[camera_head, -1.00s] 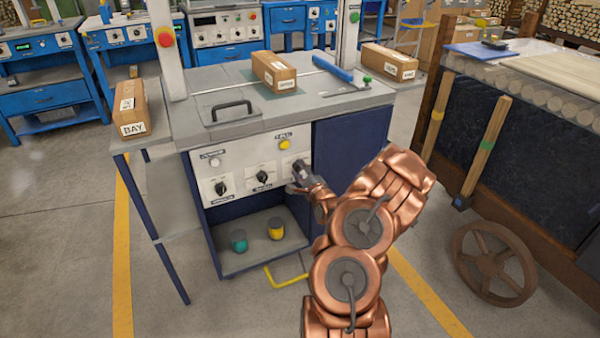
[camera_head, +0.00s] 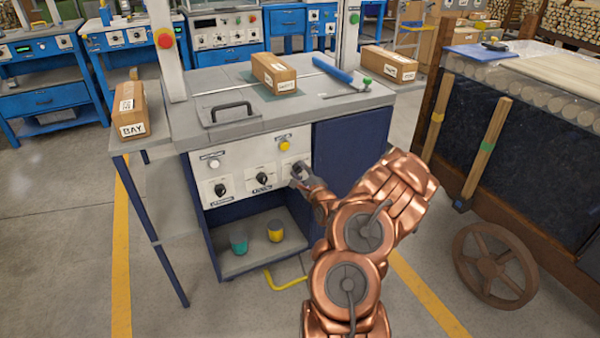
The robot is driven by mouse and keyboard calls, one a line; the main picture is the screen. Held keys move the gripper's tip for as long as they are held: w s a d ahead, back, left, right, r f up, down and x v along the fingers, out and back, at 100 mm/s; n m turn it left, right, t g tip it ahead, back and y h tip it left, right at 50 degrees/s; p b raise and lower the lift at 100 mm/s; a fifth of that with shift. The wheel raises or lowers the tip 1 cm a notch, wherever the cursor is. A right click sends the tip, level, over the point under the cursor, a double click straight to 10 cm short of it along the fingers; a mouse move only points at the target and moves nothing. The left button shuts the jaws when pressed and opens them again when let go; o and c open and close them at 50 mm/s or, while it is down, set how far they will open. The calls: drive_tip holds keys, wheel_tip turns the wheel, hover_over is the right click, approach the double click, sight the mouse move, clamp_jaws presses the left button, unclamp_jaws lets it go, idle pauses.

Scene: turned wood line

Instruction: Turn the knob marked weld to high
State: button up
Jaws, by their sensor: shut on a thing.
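A pale control panel (camera_head: 236,163) on the front of the machine carries a row of dark knobs: a left knob (camera_head: 220,189), a middle knob (camera_head: 262,179) and one at the right end. My gripper (camera_head: 297,173) is at the right end of that row, its jaws shut around the right knob. My gripper hides most of that knob and its label, so its setting does not show. The small labels on the panel are too blurred to read, so I cannot tell which one says weld.
A white button (camera_head: 214,164) and a yellow button (camera_head: 284,145) sit above the knobs. Teal (camera_head: 239,242) and yellow (camera_head: 275,231) cups stand on the open shelf below. Boxes lie on the machine top. A spoked wheel (camera_head: 495,266) stands at the right.

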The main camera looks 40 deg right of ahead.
drive_tip(key=o, duration=1.1)
drive_tip(key=shift+o, duration=0.2)
drive_tip(key=shift+v, duration=0.85)
drive_tip(key=v, duration=1)
drive_tip(key=shift+a, duration=0.15)
